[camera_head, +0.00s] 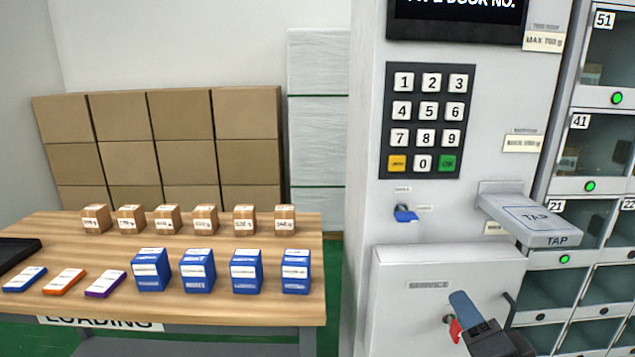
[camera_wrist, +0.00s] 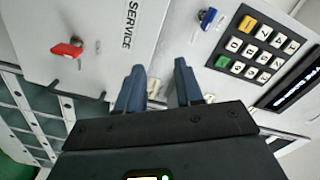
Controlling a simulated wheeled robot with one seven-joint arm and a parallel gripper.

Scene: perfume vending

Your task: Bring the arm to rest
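My gripper (camera_head: 462,300) is in front of the lower right part of the service door (camera_head: 410,270), which looks shut. In the wrist view my gripper (camera_wrist: 160,75) has its two blue fingers apart, with nothing between them. A red key (camera_head: 455,330) sits in the service door's lock, beside and partly behind the fingers; the red key also shows in the wrist view (camera_wrist: 67,50), clear of the fingers. A blue key (camera_head: 404,213) sits in a lock under the keypad, and this blue key shows in the wrist view too (camera_wrist: 208,18).
The keypad (camera_head: 427,121) and the TAP reader (camera_head: 535,217) jut from the machine above my gripper. Glass-fronted lockers (camera_head: 598,150) stand at the right. A wooden table (camera_head: 220,310) at the left bears small brown boxes, blue boxes, and flat packs; brown cartons (camera_head: 180,115) stand behind it.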

